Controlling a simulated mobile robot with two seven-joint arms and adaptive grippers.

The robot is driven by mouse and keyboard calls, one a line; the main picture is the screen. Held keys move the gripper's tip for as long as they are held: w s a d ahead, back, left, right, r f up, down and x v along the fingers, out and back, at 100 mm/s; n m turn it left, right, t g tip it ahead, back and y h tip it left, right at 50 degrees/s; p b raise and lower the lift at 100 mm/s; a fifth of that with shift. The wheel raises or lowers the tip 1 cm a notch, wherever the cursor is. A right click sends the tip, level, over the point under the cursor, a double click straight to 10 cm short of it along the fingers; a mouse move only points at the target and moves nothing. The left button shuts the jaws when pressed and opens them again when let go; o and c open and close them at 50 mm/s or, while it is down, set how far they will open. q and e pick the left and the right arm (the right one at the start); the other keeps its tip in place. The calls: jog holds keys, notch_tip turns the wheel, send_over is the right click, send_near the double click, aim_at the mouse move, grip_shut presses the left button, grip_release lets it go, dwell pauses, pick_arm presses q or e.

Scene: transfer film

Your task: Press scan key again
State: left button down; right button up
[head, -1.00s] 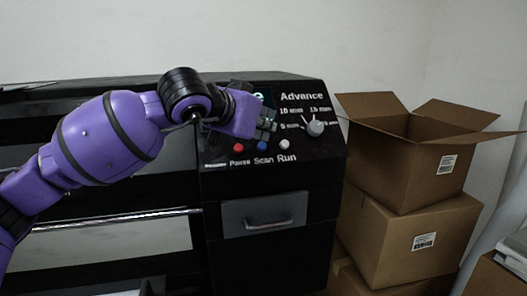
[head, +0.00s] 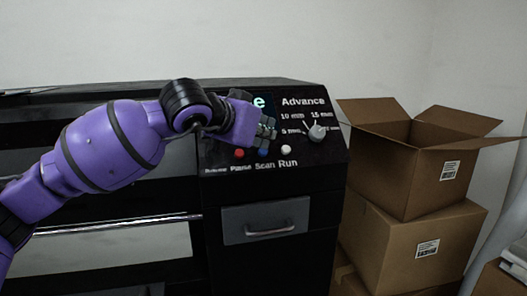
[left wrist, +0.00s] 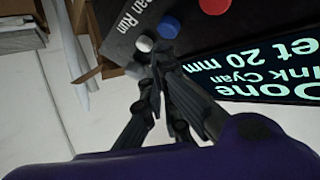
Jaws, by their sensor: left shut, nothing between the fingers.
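The Scan key is a blue round button (head: 263,151) above the word Scan on the black machine's slanted control panel. In the left wrist view the blue button (left wrist: 169,28) shows clear, between the red and white ones. My left gripper (head: 268,130) is shut and empty, just above the blue button in the head view. In the left wrist view its fingertips (left wrist: 158,57) are near the white and blue buttons; contact cannot be told. The display (left wrist: 262,66) appears inverted there and reads Done, Ink Cyan and 20 mm. My right gripper is not in view.
A red button (head: 239,153) is left of the blue one, and a white Run button (head: 286,149) is right of it. The Advance knob (head: 317,133) sits further right. A drawer (head: 265,219) is below. Stacked cardboard boxes (head: 405,240) stand at right.

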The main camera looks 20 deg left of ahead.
pick_arm(q)
jog(key=shift+w+f, duration=0.1)
jog(key=shift+f, duration=0.05)
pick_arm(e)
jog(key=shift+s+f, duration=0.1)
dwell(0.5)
pick_arm(q)
jog(key=shift+w+a+f, duration=0.2)
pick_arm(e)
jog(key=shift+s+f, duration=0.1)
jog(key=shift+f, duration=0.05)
pick_arm(q)
jog(key=shift+w+a+f+b, duration=0.15)
jog(key=shift+w+f+b, duration=0.1)
jog(key=shift+f+b, duration=0.1)
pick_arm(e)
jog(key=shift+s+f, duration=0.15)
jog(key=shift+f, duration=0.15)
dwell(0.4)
pick_arm(q)
jog(key=shift+r, duration=0.1)
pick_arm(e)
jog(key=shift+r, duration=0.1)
pick_arm(q)
jog(key=shift+s+d+r+p, duration=0.3)
jog(key=shift+s+d+r, duration=0.05)
jog(key=shift+s+r, duration=0.2)
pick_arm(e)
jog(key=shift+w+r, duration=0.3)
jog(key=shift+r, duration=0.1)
